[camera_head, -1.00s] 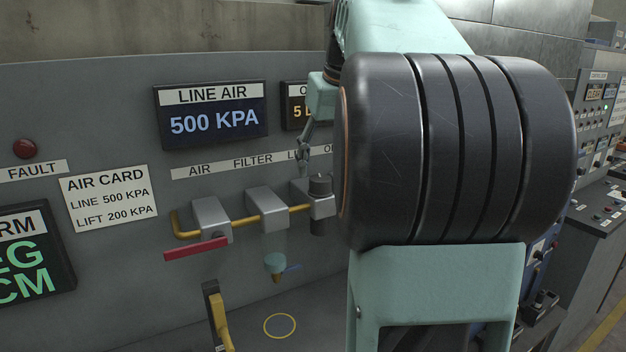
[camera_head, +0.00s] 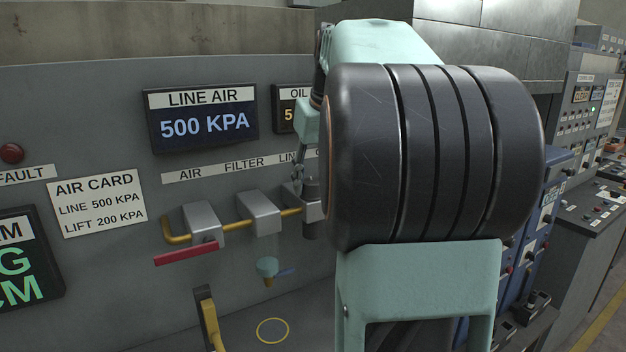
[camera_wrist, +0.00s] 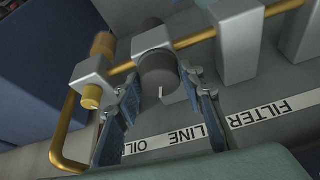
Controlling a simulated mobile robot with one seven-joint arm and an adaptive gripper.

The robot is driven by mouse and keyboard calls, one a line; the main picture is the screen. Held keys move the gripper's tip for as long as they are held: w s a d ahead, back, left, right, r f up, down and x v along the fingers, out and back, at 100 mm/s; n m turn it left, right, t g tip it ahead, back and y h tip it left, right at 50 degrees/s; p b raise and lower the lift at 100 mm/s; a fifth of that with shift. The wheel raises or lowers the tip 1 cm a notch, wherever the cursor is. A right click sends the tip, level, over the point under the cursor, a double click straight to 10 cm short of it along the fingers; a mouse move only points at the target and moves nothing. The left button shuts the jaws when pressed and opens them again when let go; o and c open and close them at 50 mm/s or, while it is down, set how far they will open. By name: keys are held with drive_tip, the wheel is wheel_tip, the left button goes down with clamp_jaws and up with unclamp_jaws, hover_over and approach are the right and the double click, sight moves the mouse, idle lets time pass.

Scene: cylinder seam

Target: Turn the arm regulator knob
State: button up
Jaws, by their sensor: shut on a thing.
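The regulator knob (camera_wrist: 158,72) is a dark grey round cap with a short white mark, seen from above in the wrist view. It sits on a grey block on the brass air line, near the LINE label (camera_wrist: 186,135). My gripper (camera_wrist: 160,82) has one finger on each side of the knob and is shut on it. In the head view, my gripper (camera_head: 299,178) is down at the knob (camera_head: 311,188), partly hidden by my own arm. The LINE AIR display (camera_head: 203,120) reads 500 KPA.
The air card (camera_head: 97,203) reads LINE 500 KPA, LIFT 200 KPA. A red-handled valve (camera_head: 186,253) and a filter block (camera_head: 259,212) stand left of the knob on the brass pipe. A yellow lever (camera_head: 211,322) is below. My arm blocks the right side.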

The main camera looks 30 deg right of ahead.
drive_tip(key=shift+a+r+m+h+p, duration=0.1)
drive_tip(key=shift+m+h+p, duration=0.4)
drive_tip(key=shift+m, duration=1.1)
drive_tip(key=o, duration=1.1)
drive_tip(key=shift+o, duration=0.2)
drive_tip(key=v, duration=1.1)
drive_tip(key=shift+a+r, duration=0.2)
drive_tip(key=shift+r, duration=0.2)
